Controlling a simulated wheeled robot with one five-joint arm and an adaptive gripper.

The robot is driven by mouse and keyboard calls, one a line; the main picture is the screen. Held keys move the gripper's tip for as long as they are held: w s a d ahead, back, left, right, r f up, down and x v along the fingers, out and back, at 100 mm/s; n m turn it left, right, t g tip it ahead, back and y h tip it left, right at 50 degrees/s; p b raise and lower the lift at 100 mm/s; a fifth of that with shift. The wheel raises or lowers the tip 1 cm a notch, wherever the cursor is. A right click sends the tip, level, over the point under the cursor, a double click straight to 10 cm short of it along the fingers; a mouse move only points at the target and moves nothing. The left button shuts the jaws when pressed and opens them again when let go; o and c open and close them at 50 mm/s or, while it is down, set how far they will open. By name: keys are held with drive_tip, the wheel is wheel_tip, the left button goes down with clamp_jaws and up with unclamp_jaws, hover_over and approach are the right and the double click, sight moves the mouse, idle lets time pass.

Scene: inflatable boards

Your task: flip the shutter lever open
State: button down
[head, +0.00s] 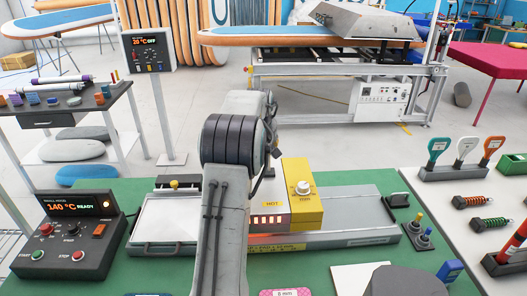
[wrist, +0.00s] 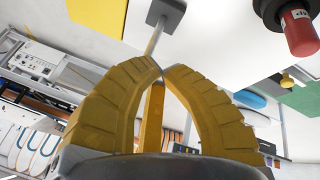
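My gripper (wrist: 161,72) shows in the wrist view as two curved yellow fingers whose tips meet. I see nothing held between the tips. A red grip with a black collar (wrist: 299,32) is at the upper right of the wrist view, apart from the fingers. It bears a small label, too cropped to read; I cannot tell if it is the shutter lever. In the head view a yellow heater box (head: 302,185) with a white knob and "HOT" label sits on the bench machine. My arm hides part of it and the gripper. No lever is clearly identifiable there.
A control box (head: 70,235) reading 140 °C READY stands left on the green mat (head: 115,265). A pale plate (head: 168,218) lies beside my arm. Small toggles (head: 419,230) and a tool rack (head: 462,168) stand to the right.

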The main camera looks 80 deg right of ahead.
drive_tip(key=shift+w+d, duration=0.1)
drive_tip(key=shift+d, duration=0.2)
drive_tip(key=shift+a+r, duration=0.1)
drive_tip(key=shift+a, duration=0.1)
drive_tip(key=shift+r+p, duration=0.75)
